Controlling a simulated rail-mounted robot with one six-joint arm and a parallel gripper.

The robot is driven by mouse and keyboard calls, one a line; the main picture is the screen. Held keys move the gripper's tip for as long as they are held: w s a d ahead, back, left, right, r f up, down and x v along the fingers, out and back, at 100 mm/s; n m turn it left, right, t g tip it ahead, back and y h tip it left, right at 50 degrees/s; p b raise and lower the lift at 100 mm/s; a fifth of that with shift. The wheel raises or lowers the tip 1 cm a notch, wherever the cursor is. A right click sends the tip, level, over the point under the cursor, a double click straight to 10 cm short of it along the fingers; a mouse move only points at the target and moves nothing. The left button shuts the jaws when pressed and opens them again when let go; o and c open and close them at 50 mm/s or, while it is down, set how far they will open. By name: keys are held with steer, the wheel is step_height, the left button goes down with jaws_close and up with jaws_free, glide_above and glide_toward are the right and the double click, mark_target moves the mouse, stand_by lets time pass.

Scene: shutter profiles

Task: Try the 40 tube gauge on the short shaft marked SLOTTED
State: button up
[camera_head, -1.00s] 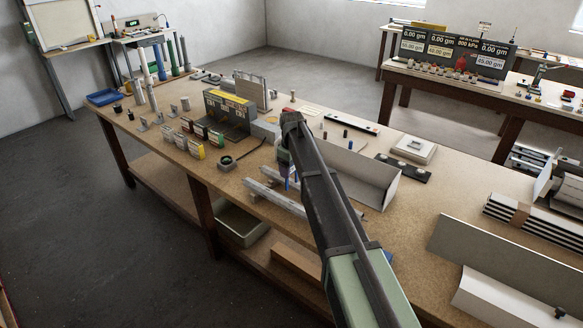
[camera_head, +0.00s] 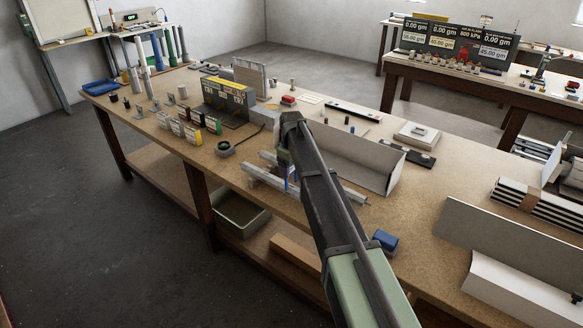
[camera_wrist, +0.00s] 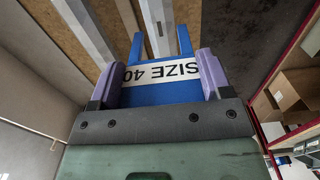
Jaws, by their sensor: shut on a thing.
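My gripper (camera_wrist: 160,62) has purple fingers shut on the sides of the blue gauge (camera_wrist: 155,93), whose white label reads SIZE 40. Its two blue prongs point away from the wrist with an open gap between them. In the head view the gauge (camera_head: 292,178) shows as a small blue patch beside my arm, above or at the grey shafts (camera_head: 262,178) on the bench. In the wrist view one grey shaft (camera_wrist: 82,25) passes left of the prongs. Another (camera_wrist: 158,22) lines up with their gap; contact cannot be told. No SLOTTED marking is readable.
A pale angled trough (camera_head: 355,160) stands right of the shafts. A black coiled item (camera_head: 224,149) and a dark display stand (camera_head: 228,100) are to the left. A blue block (camera_head: 385,240) lies right of my arm. Bare bench (camera_head: 235,175) shows near the front edge.

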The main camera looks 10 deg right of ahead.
mark_target(292, 186)
steer(key=shift+f+b, duration=3.2)
steer(key=shift+r, duration=0.1)
stand_by(1.2)
step_height(292, 186, up, 11)
steer(key=p, duration=1.1)
